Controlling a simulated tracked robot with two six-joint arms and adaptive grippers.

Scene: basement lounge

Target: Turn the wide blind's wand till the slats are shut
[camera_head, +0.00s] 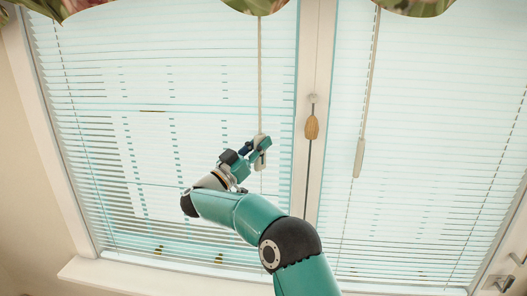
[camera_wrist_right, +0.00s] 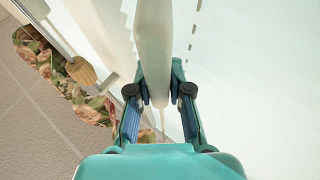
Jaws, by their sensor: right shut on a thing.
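My right gripper (camera_head: 258,149) is shut on the pale handle of the left blind's wand (camera_head: 260,80). In the right wrist view the wand (camera_wrist_right: 155,45) runs between the two fingers of the gripper (camera_wrist_right: 156,98). The left blind (camera_head: 190,190) covers the left window. Its slats show bright gaps and dark lines between them, so they look at least partly open. The right blind (camera_head: 430,150) has its own wand (camera_head: 358,160), hanging free. The right blind runs out of the frame, so I cannot compare the full widths. My left gripper is out of view.
A wooden pull (camera_head: 312,127) hangs on a cord at the post between the windows, right of my gripper. A white sill (camera_head: 140,276) runs below. Flowered fabric (camera_head: 415,6) hangs along the top. A metal fitting (camera_head: 499,282) is at the lower right.

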